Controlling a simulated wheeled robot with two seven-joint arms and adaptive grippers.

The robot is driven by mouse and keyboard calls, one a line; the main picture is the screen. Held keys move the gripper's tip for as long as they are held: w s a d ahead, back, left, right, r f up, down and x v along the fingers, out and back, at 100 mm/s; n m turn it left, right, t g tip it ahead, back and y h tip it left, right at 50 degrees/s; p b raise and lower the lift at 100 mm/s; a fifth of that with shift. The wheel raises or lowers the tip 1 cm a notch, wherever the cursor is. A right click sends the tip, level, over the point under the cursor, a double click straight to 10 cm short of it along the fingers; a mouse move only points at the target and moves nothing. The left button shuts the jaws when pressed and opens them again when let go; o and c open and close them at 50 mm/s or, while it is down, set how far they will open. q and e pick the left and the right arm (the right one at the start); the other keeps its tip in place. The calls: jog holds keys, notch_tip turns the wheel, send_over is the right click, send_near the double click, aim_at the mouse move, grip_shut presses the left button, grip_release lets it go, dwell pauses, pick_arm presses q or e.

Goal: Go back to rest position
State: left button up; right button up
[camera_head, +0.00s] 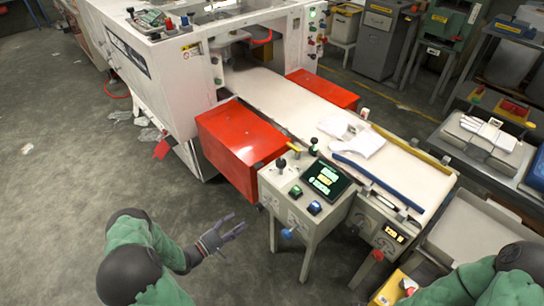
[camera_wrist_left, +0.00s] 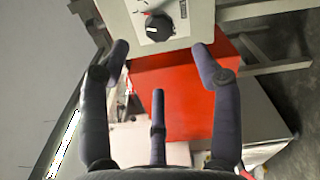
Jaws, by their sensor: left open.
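My left gripper (camera_head: 230,232) hangs over the grey floor, left of the control stand and in front of the red box. It is open, with its dark fingers spread and nothing between them. In the left wrist view my left gripper (camera_wrist_left: 160,62) also shows spread, empty fingers. A white glove-like piece (camera_head: 362,143) lies on the pale conveyor bed (camera_head: 290,105), apart from my gripper. Part of my right arm shows at the lower right, but its gripper is out of view.
The control stand (camera_head: 305,205) with a screen (camera_head: 325,181) and knobs stands right of my left gripper. The red box (camera_head: 236,140) juts from the white machine (camera_head: 165,75). A side table (camera_head: 480,145) stands at right. Floor at left is mostly clear.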

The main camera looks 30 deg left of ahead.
pick_arm(q)
jog(key=d+f+m+g+h, duration=0.25)
jog(key=d+g+h, duration=0.2)
jog(key=d, duration=0.55)
jog(key=s+d+f+m+g+y+p, duration=0.1)
jog(key=s+d+f+m+g+y, duration=0.2)
jog(key=s+d+g, duration=0.45)
jog(key=s+d+f+m+g+y+p, duration=0.1)
jog(key=s+d+f+m+g, duration=0.1)
jog(key=s+d+m+g, duration=0.45)
jog(key=d+r+m+t+y, duration=0.2)
jog(key=d+y, duration=0.1)
jog(key=shift+w+d+r, duration=0.15)
jog(key=shift+d+r, duration=0.05)
jog(key=shift+r, duration=0.05)
dwell(0.5)
